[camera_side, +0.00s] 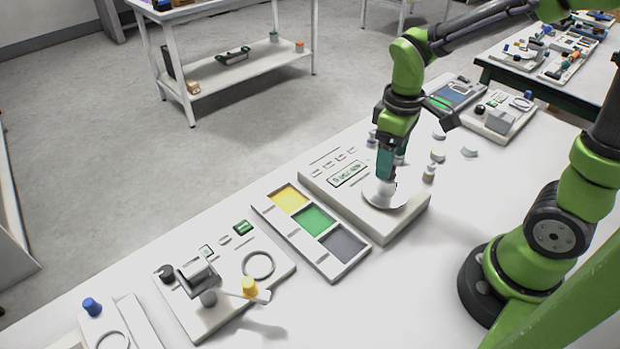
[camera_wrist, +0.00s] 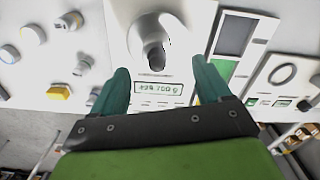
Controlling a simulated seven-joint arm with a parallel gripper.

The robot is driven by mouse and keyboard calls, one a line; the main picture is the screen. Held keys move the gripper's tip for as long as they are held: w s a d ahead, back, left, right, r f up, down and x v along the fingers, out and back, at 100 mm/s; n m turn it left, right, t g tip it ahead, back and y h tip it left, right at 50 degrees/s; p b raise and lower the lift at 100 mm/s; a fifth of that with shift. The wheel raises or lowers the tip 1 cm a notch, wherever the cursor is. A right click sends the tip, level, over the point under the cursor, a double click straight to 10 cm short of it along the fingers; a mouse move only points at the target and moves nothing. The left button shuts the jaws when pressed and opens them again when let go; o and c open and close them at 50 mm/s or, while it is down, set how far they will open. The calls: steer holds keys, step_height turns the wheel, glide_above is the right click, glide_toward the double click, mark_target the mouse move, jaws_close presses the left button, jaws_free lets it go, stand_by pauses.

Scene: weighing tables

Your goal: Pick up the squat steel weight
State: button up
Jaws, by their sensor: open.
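In the wrist view a grey steel weight (camera_wrist: 153,50) stands on the round white pan (camera_wrist: 133,38) of the scale, just beyond my fingertips. In the side view the pan (camera_side: 378,202) lies under my gripper (camera_side: 385,178), whose fingers reach down close above it; the weight there is mostly hidden by the fingers. My gripper (camera_wrist: 161,68) is open in the wrist view, with one green finger on each side of the weight's line and a gap between them. I cannot tell whether a finger touches the weight.
The scale's lit display (camera_wrist: 164,88) is near the fingers. Several small weights (camera_wrist: 33,33) stand beside the scale. A tray with yellow, green and grey panels (camera_side: 314,218) lies left of the scale. Further left is a device with a yellow knob (camera_side: 249,285).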

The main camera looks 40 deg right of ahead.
mark_target(387, 183)
steer(key=shift+d+f, duration=0.15)
steer(key=shift+f, duration=3)
steer(key=shift+c, duration=0.2)
steer(key=shift+r, duration=0.1)
jaws_close()
